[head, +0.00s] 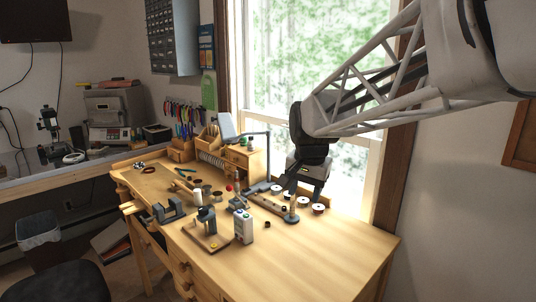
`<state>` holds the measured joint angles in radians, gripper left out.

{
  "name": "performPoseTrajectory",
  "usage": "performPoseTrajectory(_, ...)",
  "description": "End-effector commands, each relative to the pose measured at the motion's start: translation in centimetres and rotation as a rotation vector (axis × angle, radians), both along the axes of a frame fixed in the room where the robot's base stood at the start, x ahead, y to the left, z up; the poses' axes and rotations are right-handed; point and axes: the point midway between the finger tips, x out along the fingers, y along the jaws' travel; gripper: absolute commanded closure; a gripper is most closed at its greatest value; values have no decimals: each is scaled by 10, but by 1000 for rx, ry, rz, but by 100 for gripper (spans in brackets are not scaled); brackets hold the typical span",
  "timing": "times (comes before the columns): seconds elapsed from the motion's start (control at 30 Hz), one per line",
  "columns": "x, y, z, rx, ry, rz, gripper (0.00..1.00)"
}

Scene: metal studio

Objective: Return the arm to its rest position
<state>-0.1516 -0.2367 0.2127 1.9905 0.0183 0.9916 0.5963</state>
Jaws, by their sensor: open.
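My gripper (287,188) is at the end of my white lattice arm, which reaches in from the upper right. It points down over the back right part of the wooden workbench (318,256), near the window. Its dark fingers are small in the head view, and I see nothing held between them. Several small white round pieces (317,208) lie just below and to the right of it. I cannot tell whether the fingers touch anything on the bench.
A white bottle-like container (244,226) and a small press-like tool (206,222) stand mid-bench. A lamp (254,137) and wooden drawers (240,158) stand at the back, left of my gripper. The front right of the bench is clear. A window frame (394,130) is close behind my arm.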

Motion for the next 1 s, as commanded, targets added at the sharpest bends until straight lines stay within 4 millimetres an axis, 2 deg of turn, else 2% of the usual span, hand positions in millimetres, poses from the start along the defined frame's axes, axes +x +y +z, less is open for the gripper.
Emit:
performPoseTrajectory(0.03,-16,-8,0,-5,-5,17,48)
performPoseTrajectory(0.33,-103,-45,-11,-45,-27,143,48)
performPoseTrajectory(0.7,-210,-79,-44,-97,-48,297,48)
performPoseTrajectory(0.9,-258,-90,-67,-124,-55,370,48)
performPoseTrajectory(1.0,-273,-93,-75,-133,-58,395,48)
